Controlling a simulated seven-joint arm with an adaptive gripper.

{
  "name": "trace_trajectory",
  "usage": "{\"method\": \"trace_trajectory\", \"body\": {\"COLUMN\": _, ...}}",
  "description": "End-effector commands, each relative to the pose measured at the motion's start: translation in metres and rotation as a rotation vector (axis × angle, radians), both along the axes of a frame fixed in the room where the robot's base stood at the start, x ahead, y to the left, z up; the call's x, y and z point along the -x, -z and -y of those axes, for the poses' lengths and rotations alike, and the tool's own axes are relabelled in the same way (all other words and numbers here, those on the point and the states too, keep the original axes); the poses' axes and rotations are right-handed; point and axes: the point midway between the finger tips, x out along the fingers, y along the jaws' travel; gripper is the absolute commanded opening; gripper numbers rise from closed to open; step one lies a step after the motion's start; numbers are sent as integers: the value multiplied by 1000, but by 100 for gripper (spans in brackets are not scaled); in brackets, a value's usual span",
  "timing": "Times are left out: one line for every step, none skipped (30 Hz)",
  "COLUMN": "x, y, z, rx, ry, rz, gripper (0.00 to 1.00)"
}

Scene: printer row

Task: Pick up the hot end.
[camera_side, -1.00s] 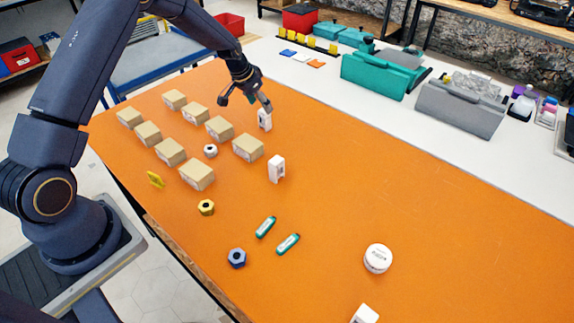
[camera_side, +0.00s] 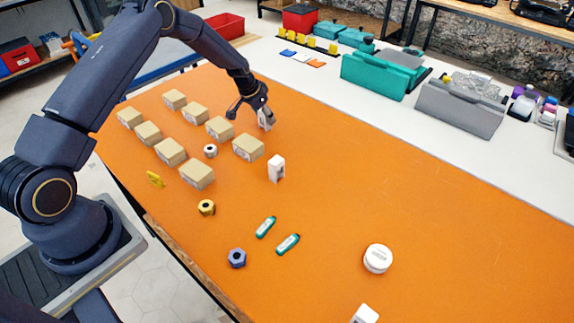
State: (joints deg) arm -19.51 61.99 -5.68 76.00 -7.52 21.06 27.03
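My gripper (camera_side: 249,112) is low over the far part of the orange table, with its fingers spread apart. A small white upright piece (camera_side: 266,121) stands at its right finger, which partly covers it; I cannot tell if they touch. A similar white piece (camera_side: 277,168) stands nearer, clear of the gripper. I cannot tell for sure which object is the hot end.
Several tan boxes (camera_side: 197,175) stand in rows left of and in front of the gripper. The table's right side is open.

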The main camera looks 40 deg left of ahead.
Motion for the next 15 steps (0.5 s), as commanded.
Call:
{"method": "trace_trajectory", "body": {"x": 0, "y": 0, "z": 0, "rx": 0, "ry": 0, "rz": 0, "gripper": 40}}
{"method": "trace_trajectory", "body": {"x": 0, "y": 0, "z": 0, "rx": 0, "ry": 0, "rz": 0, "gripper": 36}}
{"method": "trace_trajectory", "body": {"x": 0, "y": 0, "z": 0, "rx": 0, "ry": 0, "rz": 0, "gripper": 32}}
{"method": "trace_trajectory", "body": {"x": 0, "y": 0, "z": 0, "rx": 0, "ry": 0, "rz": 0, "gripper": 29}}
{"method": "trace_trajectory", "body": {"x": 0, "y": 0, "z": 0, "rx": 0, "ry": 0, "rz": 0, "gripper": 26}}
{"method": "trace_trajectory", "body": {"x": 0, "y": 0, "z": 0, "rx": 0, "ry": 0, "rz": 0, "gripper": 22}}
{"method": "trace_trajectory", "body": {"x": 0, "y": 0, "z": 0, "rx": 0, "ry": 0, "rz": 0, "gripper": 19}}
{"method": "trace_trajectory", "body": {"x": 0, "y": 0, "z": 0, "rx": 0, "ry": 0, "rz": 0, "gripper": 16}}
{"method": "trace_trajectory", "body": {"x": 0, "y": 0, "z": 0, "rx": 0, "ry": 0, "rz": 0, "gripper": 11}}
{"method": "trace_trajectory", "body": {"x": 0, "y": 0, "z": 0, "rx": 0, "ry": 0, "rz": 0, "gripper": 8}}
{"method": "trace_trajectory", "body": {"x": 0, "y": 0, "z": 0, "rx": 0, "ry": 0, "rz": 0, "gripper": 5}}
{"method": "trace_trajectory", "body": {"x": 0, "y": 0, "z": 0, "rx": 0, "ry": 0, "rz": 0, "gripper": 1}}
{"method": "trace_trajectory", "body": {"x": 0, "y": 0, "z": 0, "rx": 0, "ry": 0, "rz": 0, "gripper": 1}}
{"method": "trace_trajectory", "body": {"x": 0, "y": 0, "z": 0, "rx": 0, "ry": 0, "rz": 0, "gripper": 1}}
{"method": "trace_trajectory", "body": {"x": 0, "y": 0, "z": 0, "rx": 0, "ry": 0, "rz": 0, "gripper": 1}}
